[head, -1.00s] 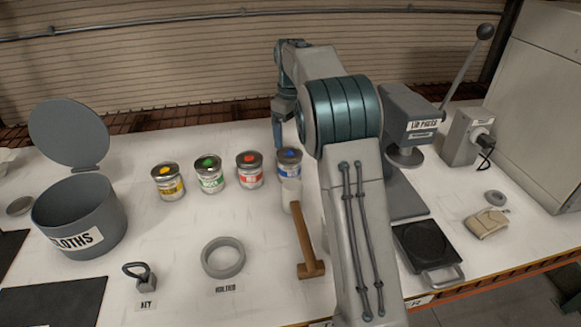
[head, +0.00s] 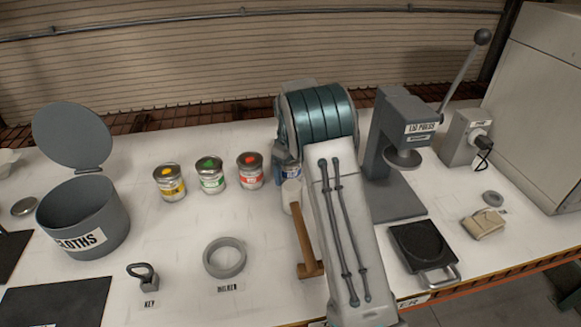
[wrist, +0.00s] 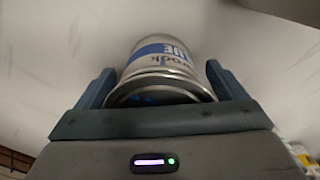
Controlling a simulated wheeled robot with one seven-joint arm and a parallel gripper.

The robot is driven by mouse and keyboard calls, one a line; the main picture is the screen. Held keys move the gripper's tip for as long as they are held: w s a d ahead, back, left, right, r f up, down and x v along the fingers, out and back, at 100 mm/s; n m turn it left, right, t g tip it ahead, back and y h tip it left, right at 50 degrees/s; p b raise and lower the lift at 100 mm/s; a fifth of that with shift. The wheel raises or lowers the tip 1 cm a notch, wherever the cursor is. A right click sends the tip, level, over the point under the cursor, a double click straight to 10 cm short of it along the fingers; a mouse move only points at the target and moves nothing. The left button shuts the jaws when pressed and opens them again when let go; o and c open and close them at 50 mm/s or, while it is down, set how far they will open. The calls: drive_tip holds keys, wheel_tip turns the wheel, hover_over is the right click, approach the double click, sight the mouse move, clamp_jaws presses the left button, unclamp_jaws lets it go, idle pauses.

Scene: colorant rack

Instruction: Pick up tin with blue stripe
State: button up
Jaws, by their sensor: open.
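The tin with the blue stripe (wrist: 163,68) fills the middle of the wrist view, with its metal rim toward the camera and part of the word BLUE on its label. My gripper (wrist: 158,72) is open, with one finger on each side of the tin. Whether the fingers touch it I cannot tell. In the head view only a small part of the blue tin (head: 291,175) shows beside my arm; the gripper is mostly hidden there. The tins with yellow (head: 170,186), green (head: 211,178) and red (head: 250,172) labels stand in a row to its left.
The lid press (head: 388,150) stands to the right. A grey CLOTHS bin (head: 85,222) with raised lid stands left. A grey ring (head: 224,257) and a key weight (head: 145,280) lie in front.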

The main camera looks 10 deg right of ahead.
drive_tip(key=shift+f, duration=0.4)
drive_tip(key=shift+s, duration=0.1)
drive_tip(key=c, duration=1.2)
